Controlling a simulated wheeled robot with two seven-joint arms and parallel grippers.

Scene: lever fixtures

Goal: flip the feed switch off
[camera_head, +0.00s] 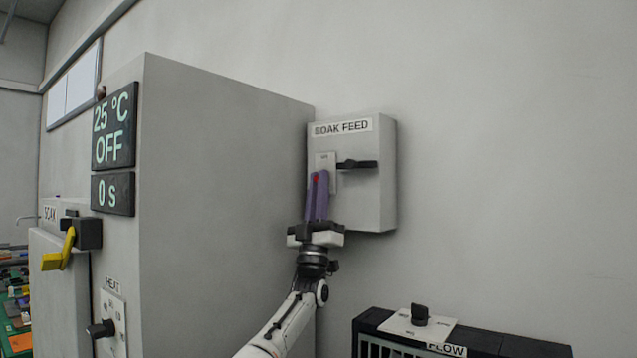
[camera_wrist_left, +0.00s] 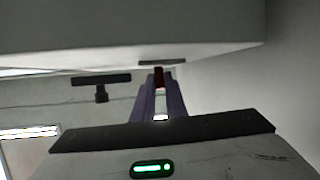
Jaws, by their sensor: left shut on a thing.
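The grey SOAK FEED box (camera_head: 376,205) is mounted on the wall, beside the tall cabinet. On its front, a pale switch plate (camera_head: 325,159) is partly covered by my gripper. My left gripper (camera_head: 316,182) reaches up to this plate from below, with its purple fingers shut on the feed switch. The red part of the feed switch (camera_head: 314,178) shows at the fingertips. The red switch part (camera_wrist_left: 159,77) also shows between the fingers in the left wrist view. The fingers hide most of the switch, so its exact position is unclear. My right gripper is out of view.
A black handle (camera_head: 357,164) lies horizontally on the box, just right of my fingers. The large grey cabinet (camera_head: 220,200) stands close on the left, with a display (camera_head: 114,130) reading OFF. A dark FLOW unit (camera_head: 490,342) with a knob stands at lower right.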

